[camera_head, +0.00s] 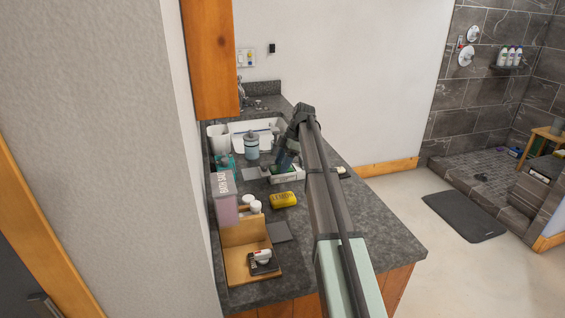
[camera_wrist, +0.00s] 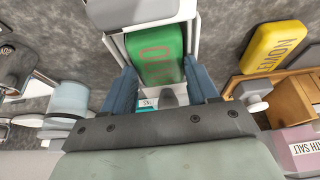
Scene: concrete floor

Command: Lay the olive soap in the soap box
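The olive soap (camera_wrist: 155,58) is a green bar with red lettering. In the wrist view it lies between the two blue fingers of my gripper (camera_wrist: 160,75), which meet its sides. The white soap box (camera_wrist: 196,40) frames the soap in the wrist view, with its walls just outside it. I cannot tell whether the soap rests on the box's bottom. In the head view, the soap box (camera_head: 288,178) stands on the counter below my gripper (camera_head: 284,161). My arm and fingers hide part of the box and most of the soap there.
A yellow lemon soap (camera_head: 284,199) lies nearer on the counter (camera_head: 330,265); it also shows in the wrist view. A pink bath salt box (camera_head: 223,200), wooden organizer (camera_head: 238,257), dispenser (camera_head: 252,146) and white cup (camera_head: 218,138) stand left. The sink (camera_head: 240,127) is behind.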

